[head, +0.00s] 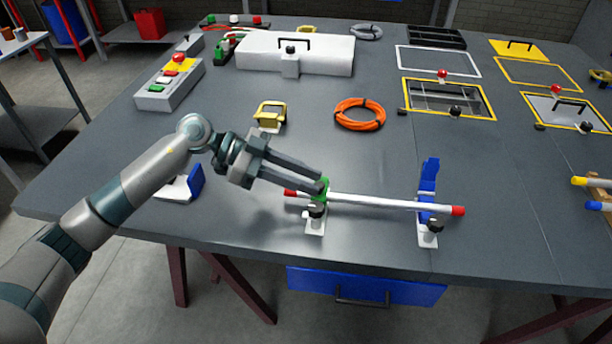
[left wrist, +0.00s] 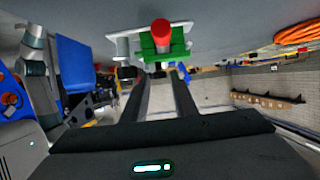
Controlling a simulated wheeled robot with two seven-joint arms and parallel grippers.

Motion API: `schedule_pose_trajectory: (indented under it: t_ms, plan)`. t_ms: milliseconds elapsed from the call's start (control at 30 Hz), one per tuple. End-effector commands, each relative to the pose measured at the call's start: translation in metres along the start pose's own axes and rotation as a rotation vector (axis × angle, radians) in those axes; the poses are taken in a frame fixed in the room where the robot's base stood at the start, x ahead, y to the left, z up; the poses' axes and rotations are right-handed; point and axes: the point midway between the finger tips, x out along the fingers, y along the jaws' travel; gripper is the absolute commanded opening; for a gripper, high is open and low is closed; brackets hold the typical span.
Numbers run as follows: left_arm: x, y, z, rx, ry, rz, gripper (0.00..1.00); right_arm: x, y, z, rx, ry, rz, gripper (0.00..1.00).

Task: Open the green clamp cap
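A white rod with red ends (head: 375,203) lies across two clamps near the table's front edge. The green clamp cap (head: 322,189) is at the rod's left part, above a white base with a black knob; the gripper partly hides it. The blue clamp cap (head: 429,182) at the right stands raised. My left gripper (head: 322,182) comes in from the left with its fingers apart and its tips at the green cap; contact cannot be told. In the left wrist view the green clamp (left wrist: 148,48) and the red rod end (left wrist: 161,30) are just beyond the separated fingertips. My right gripper is not in view.
An orange cable coil (head: 360,114) and a yellow-topped clip (head: 269,114) lie behind the rod. A control box with buttons (head: 170,86) stands at the left, and a white case (head: 325,55) at the back. Framed panels fill the right side. The tabletop around the rod is mostly clear.

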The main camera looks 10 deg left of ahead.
Motion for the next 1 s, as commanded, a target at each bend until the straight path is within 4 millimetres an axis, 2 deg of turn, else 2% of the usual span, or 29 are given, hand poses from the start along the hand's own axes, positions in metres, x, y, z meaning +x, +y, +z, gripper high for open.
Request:
schedule_pose_trajectory:
  t_ms: [333, 367, 467, 933, 967, 1000]
  plan:
    - [0.003, 0.0, 0.0, 0.0, -0.001, 0.0, 0.26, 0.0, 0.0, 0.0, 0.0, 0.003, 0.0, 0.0]
    - [0.003, 0.0, 0.0, 0.0, -0.001, 0.0, 0.23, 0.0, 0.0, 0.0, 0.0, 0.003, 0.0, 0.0]
    - [0.003, 0.0, 0.0, 0.0, -0.001, 0.0, 0.0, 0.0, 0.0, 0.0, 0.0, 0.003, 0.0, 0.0]
    - [0.002, -0.002, -0.003, -0.02, -0.001, 0.008, 0.0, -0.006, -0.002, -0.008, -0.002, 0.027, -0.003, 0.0]
    - [0.001, -0.002, -0.003, -0.025, -0.002, 0.01, 0.0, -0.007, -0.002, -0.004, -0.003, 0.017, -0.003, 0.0]
    - [0.001, -0.002, -0.004, -0.032, -0.002, 0.013, 0.0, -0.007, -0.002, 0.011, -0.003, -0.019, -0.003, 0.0]
